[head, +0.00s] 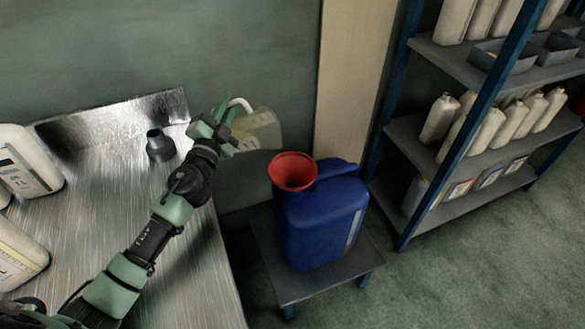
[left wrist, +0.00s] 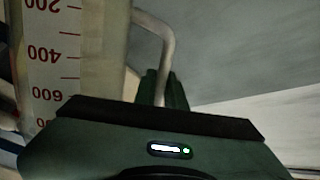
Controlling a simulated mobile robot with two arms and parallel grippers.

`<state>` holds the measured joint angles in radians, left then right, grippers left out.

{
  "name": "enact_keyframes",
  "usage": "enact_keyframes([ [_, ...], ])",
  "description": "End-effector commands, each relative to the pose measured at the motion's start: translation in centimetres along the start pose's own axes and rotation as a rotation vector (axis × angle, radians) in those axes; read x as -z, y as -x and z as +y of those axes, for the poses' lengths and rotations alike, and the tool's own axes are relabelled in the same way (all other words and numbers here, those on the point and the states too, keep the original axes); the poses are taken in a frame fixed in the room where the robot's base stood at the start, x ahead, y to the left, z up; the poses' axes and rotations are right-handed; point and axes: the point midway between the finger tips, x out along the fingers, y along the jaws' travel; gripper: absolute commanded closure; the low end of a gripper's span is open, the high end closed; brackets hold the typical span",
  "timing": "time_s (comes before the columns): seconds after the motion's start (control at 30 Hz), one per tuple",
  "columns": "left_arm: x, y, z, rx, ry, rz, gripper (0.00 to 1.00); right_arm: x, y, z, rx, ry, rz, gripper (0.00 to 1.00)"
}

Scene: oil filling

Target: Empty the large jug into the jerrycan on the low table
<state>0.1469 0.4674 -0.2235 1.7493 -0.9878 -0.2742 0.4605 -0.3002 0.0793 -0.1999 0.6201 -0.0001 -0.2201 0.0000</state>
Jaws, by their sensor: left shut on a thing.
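The large jug (head: 262,130) is a clear measuring jug with a pale handle. My left gripper (head: 227,117) is shut on the jug by its handle and holds it in the air, past the metal table's right edge. In the left wrist view the jug (left wrist: 105,50) shows a red scale, and the gripper (left wrist: 155,95) is at its handle. The jerrycan (head: 325,215) is blue, with a red funnel (head: 293,171) in its top, and stands on the low table (head: 297,290). The jug is up and left of the funnel, apart from it. My right gripper is not in view.
The metal table (head: 110,190) at left carries white containers (head: 25,160) and a small dark cylindrical piece (head: 159,146). A blue-framed shelf (head: 470,110) with several bottles stands at right. The floor (head: 470,260) in front of it is clear.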

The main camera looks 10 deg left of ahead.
Motion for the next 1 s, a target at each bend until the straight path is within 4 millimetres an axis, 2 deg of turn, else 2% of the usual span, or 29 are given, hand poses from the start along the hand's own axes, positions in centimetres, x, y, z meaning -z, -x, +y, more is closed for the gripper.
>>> enact_keyframes([
  [0.33, 0.6, 0.0, 0.0, 0.002, -0.051, 0.012, 1.00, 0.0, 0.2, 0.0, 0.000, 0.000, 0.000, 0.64],
  [1.0, 1.1, 0.2, 1.3, 0.000, -0.150, 0.031, 1.00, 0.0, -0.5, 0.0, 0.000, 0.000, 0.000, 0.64],
])
